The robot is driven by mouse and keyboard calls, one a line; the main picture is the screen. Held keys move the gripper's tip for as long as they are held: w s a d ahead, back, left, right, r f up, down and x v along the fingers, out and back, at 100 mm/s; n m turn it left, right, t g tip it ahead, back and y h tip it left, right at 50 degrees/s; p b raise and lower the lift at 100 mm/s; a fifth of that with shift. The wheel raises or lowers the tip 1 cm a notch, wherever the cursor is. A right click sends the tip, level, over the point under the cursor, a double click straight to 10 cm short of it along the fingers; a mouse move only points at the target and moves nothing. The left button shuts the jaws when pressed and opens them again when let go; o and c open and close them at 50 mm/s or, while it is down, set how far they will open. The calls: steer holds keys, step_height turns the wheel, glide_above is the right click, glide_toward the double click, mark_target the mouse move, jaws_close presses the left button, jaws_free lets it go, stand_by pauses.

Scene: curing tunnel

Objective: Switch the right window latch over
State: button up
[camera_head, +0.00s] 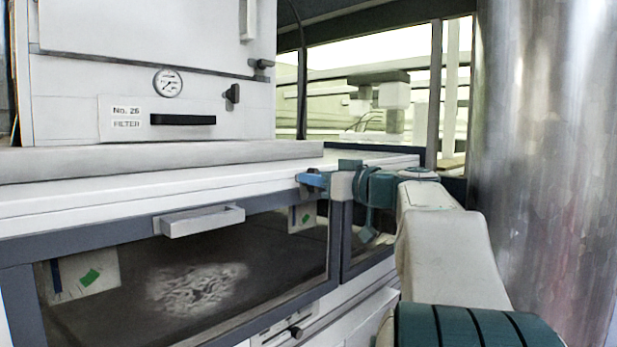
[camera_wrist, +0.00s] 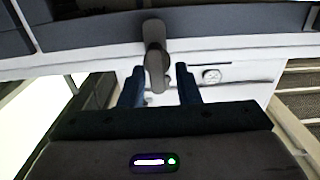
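A grey-brown window latch (camera_wrist: 153,40) shows in the wrist view, mounted on the dark grey window frame (camera_wrist: 90,27). Its rounded end reaches down between the two blue fingers of my gripper (camera_wrist: 161,75). The fingers stand apart, with a visible space on each side of the latch, and I see no clear contact. In the head view my gripper (camera_head: 312,180) is at the top edge of the window front, near the right end of the large pane (camera_head: 120,290). The latch cannot be made out there, as my gripper and wrist cover that area.
A pale bar handle (camera_head: 202,221) sticks out from the top of the large pane. A white filter box (camera_head: 70,95) with a gauge (camera_head: 168,83) stands on the ledge above. A big metal cylinder (camera_head: 550,150) rises close on the right of my arm.

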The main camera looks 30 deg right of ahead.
jaws_close()
steer(key=shift+f+m+b, duration=0.15)
steer(key=shift+m+b, duration=0.2)
steer(key=shift+m, duration=0.05)
steer(key=shift+d+f+m, duration=0.1)
steer(key=shift+m, duration=4.1)
steer(key=shift+d+m, duration=0.1)
steer(key=shift+m, duration=4.4)
